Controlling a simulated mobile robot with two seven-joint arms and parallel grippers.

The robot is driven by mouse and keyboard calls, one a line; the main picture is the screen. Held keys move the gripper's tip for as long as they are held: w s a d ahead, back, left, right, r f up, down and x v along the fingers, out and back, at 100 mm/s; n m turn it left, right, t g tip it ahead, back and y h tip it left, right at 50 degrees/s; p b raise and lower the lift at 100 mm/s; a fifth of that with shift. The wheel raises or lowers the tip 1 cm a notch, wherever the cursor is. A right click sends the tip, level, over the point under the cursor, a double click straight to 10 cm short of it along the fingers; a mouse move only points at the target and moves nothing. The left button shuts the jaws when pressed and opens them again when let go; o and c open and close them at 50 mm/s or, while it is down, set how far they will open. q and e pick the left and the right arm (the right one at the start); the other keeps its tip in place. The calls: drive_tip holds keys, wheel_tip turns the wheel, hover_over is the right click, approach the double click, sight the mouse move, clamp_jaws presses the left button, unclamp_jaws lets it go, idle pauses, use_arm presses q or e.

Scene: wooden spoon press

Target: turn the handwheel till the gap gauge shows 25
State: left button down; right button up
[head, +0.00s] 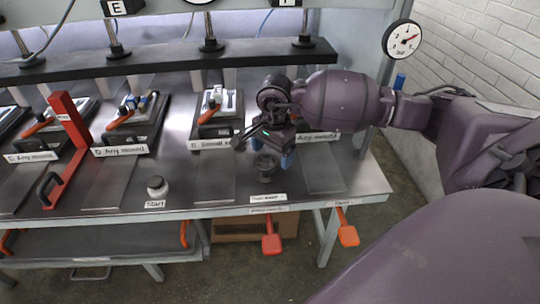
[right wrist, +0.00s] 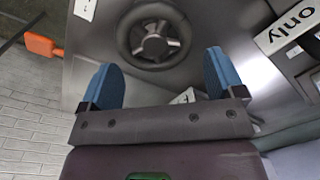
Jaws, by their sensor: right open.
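The dark handwheel (head: 265,168) is near the front of the metal bench, at the right station. In the right wrist view the handwheel (right wrist: 155,38), with its spokes and round hub, lies beyond my fingertips and between their lines. My right gripper (head: 287,157) is above and just behind it in the head view. Its blue fingers stand wide apart with nothing between them in the right wrist view (right wrist: 160,82). I cannot make out a gap gauge reading; a small white piece (right wrist: 184,97) is partly hidden by the gripper. My left gripper is out of view.
A round bar dial (head: 402,40) is on the right post. A red bracket (head: 68,125) and a start button (head: 157,187) are to the left. The bench corner right of the wheel is bare.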

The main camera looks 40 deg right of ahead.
drive_tip(key=shift+f, duration=0.4)
drive_tip(key=c, duration=0.8)
drive_tip(key=shift+c, duration=0.2)
